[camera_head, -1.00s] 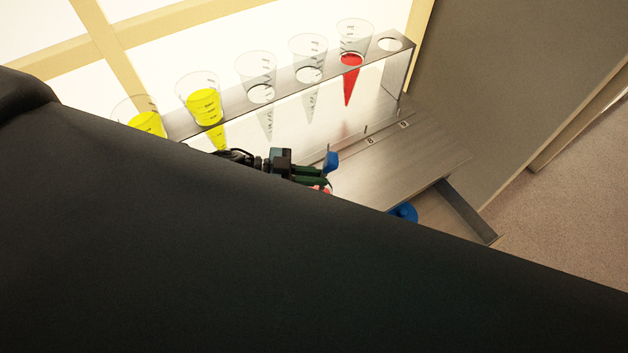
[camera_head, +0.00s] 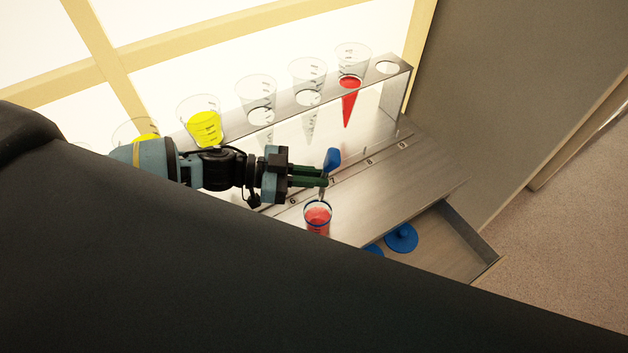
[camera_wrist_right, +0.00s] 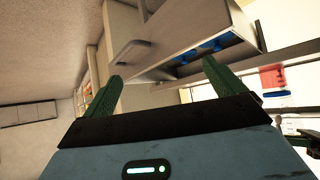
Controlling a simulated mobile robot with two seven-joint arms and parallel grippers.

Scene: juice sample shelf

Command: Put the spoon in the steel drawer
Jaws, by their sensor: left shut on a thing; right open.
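In the head view, my left gripper (camera_head: 322,177) is shut on the spoon (camera_head: 332,158), whose blue end sticks up above the fingers. A thin part of it points down towards a clear cup of red juice (camera_head: 318,218). I cannot tell whether its lower tip is inside the cup. The steel drawer (camera_head: 478,250) is pulled open at the lower right, with blue lids (camera_head: 401,237) inside; my black body hides its near part. In the right wrist view, my right gripper (camera_wrist_right: 161,69) is open and empty, in front of the open drawer (camera_wrist_right: 165,42).
A steel rack (camera_head: 400,75) behind holds several conical cups, some with yellow juice (camera_head: 205,125) and one with red (camera_head: 350,90). The steel shelf top (camera_head: 400,190) right of the red cup is clear. A grey panel (camera_head: 510,90) stands to the right.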

